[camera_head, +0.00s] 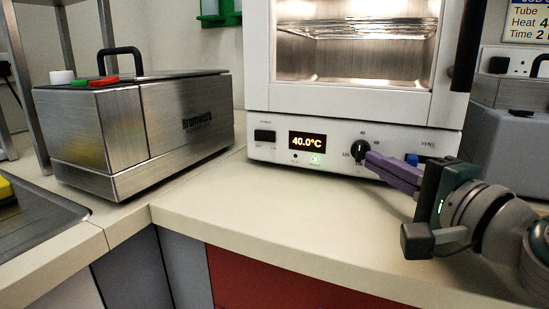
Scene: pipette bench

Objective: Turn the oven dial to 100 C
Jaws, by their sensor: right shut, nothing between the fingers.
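The white oven (266,105) stands on the bench, with a lit window and a control panel below it. Its display (307,142) reads 40.0°C. The black dial (360,150) is on the panel right of the display, with small numbers around it; its pointer is too small to read. My right gripper (370,158) has purple fingers, shut and empty, with the tips at the dial's lower right edge. I cannot tell whether they touch it. The fingers hide part of the panel and the scale right of the dial. My left gripper is not in view.
A steel water bath (160,135) with a black handle stands on the left. A grey machine (512,140) stands at the right. The bench (250,205) before the oven is clear.

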